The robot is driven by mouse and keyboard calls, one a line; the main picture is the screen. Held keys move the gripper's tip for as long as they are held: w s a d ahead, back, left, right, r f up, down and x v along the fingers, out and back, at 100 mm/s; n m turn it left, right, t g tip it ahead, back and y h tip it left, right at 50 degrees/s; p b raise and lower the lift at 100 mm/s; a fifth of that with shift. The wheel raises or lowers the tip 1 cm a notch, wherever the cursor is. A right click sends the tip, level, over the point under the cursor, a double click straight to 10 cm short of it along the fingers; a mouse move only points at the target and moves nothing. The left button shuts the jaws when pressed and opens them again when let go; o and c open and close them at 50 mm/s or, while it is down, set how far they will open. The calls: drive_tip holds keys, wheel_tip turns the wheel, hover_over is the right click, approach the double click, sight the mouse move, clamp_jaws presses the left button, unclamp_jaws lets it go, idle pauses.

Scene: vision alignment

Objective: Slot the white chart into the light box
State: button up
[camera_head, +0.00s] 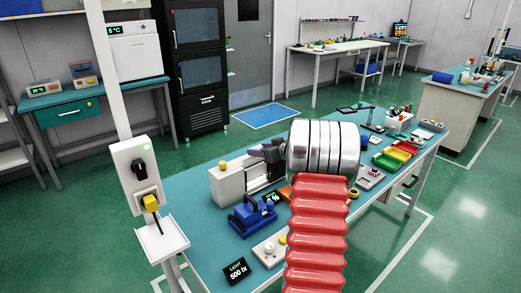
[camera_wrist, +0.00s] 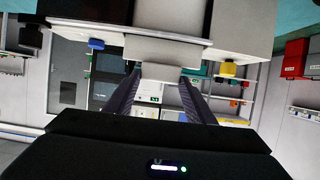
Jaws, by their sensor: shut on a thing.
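In the wrist view my dark fingers (camera_wrist: 161,78) are shut on a pale piece, which I take for the handle of the white chart (camera_wrist: 160,50). It lies right against the light box (camera_wrist: 245,25) in the picture. The chart cannot be made out in the head view. I cannot tell how far it is inside the opening.
A blue fixture (camera_head: 250,217) stands just in front of the light box. A black light meter (camera_head: 237,271) and a white block with a yellow knob (camera_head: 270,248) lie nearer. Coloured trays (camera_head: 395,154) are at the right. A post with a switch box (camera_head: 138,170) stands at the left.

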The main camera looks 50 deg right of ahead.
drive_tip(key=shift+f, duration=1.6)
drive_tip(key=o, duration=1.5)
drive_tip(key=shift+c, duration=0.2)
drive_tip(key=shift+s, duration=0.1)
drive_tip(key=v, duration=1.3)
drive_tip(key=shift+s+r, duration=0.15)
drive_tip(key=shift+s, duration=0.15)
